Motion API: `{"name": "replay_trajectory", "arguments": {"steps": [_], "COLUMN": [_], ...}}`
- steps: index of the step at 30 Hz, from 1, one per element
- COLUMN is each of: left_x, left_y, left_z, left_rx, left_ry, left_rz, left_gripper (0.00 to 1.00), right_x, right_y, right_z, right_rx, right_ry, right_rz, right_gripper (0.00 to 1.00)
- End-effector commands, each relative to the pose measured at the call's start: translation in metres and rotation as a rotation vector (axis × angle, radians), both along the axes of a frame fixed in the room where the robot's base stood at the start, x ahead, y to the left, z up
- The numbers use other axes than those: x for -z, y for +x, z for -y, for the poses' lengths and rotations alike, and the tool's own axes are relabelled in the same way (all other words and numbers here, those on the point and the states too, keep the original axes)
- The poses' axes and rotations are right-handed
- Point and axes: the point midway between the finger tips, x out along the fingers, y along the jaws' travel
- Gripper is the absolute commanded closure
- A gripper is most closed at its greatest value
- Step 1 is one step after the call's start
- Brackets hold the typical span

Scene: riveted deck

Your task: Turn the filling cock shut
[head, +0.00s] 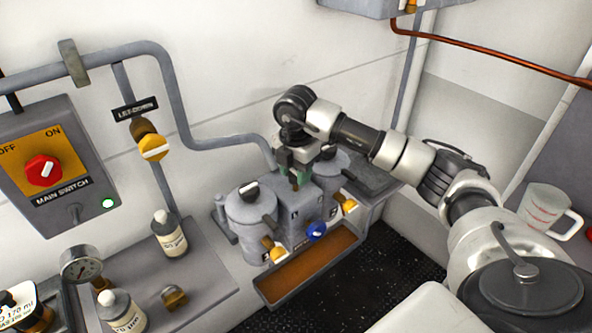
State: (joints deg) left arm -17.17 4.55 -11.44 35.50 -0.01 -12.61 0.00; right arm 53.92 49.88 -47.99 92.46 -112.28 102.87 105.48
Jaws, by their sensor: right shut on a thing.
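My right gripper (296,178) reaches down over the grey block (300,212) between two lidded grey pots. It is shut on a small part at the top of this block, which I take to be the filling cock. The fingers and wrist hide most of that part, so its angle cannot be read. The left pot (250,212) has a dark knob with a pale mark on its lid; the right pot (334,172) is partly behind my arm. A blue knob (317,231) and yellow-handled taps (275,254) sit on the front. My left gripper is not in view.
A brown-bottomed tray (310,268) lies before the block. A yellow LET-DOWN knob (153,147), a red main switch (43,170) and a gauge (82,266) are at left. White bottles (168,236) stand on the left shelf. A measuring jug (548,209) stands at right.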

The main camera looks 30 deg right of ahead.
Motion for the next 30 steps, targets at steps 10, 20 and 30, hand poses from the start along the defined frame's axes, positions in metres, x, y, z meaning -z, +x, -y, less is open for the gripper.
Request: {"name": "replay_trajectory", "arguments": {"steps": [10, 20, 30], "left_x": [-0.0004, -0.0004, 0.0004], "left_y": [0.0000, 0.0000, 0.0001], "left_z": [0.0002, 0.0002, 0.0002], "left_rx": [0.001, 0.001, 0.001], "left_ry": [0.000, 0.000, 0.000], "left_rz": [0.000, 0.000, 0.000], "left_gripper": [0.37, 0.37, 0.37], "right_x": [-0.0021, -0.0018, -0.0024], "right_y": [0.0009, 0.0009, 0.0005], "right_z": [0.0011, 0.0009, 0.0003], "right_rx": [0.027, 0.025, 0.022], "right_ry": [-0.002, -0.001, 0.000], "right_rz": [0.006, 0.004, 0.002], "right_gripper": [0.84, 0.40, 0.35]}}
